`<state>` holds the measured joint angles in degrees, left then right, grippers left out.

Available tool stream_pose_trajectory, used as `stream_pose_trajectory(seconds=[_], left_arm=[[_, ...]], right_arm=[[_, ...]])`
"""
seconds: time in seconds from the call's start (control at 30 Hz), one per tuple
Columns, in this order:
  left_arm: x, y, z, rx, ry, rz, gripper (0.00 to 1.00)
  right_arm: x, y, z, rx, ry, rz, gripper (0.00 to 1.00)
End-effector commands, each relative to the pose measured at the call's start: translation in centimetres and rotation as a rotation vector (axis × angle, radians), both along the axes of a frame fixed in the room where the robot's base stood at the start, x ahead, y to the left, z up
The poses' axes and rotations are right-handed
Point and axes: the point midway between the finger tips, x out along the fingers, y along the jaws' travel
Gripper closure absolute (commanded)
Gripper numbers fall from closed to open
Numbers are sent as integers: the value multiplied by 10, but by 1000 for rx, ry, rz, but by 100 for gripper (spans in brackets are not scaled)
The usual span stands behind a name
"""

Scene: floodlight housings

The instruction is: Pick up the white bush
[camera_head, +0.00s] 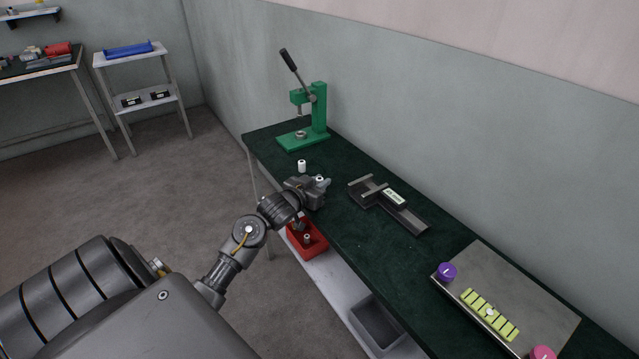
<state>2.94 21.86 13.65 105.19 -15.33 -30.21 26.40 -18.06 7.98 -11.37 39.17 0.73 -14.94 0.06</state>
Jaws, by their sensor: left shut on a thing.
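My left gripper (319,184) reaches in from the lower left over the dark green bench top. It is shut on a small white bush (319,179), of which only the top shows between the fingers. The fingers hide the rest, so I cannot tell whether it touches the bench. A second white bush (302,166) stands upright on the bench just beyond the gripper, apart from it. My right gripper is not in view.
A green lever press (318,113) stands at the bench's far end. A dark grey fixture (371,192) lies right of the gripper. A red bin (314,246) sits below the bench's left edge. A grey plate (545,312) with purple and pink knobs lies at the near right.

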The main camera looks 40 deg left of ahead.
Motion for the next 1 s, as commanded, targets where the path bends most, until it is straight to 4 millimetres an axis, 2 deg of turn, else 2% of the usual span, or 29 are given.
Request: stream_pose_trajectory(seconds=[0.17, 0.37, 0.67, 0.8, 1.0], left_arm=[[0, 0, 7, 1, -2, -1, 100], [1, 1, 34, 3, -5, -1, 100], [-40, -38, 99, 2, -5, -3, 100], [-66, -63, 109, 0, -1, -3, 100], [-91, -85, 123, -1, -1, -2, 100]], right_arm=[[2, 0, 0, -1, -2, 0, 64], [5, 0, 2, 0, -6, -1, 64], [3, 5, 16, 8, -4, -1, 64], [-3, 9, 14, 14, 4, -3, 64], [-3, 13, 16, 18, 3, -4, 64]])
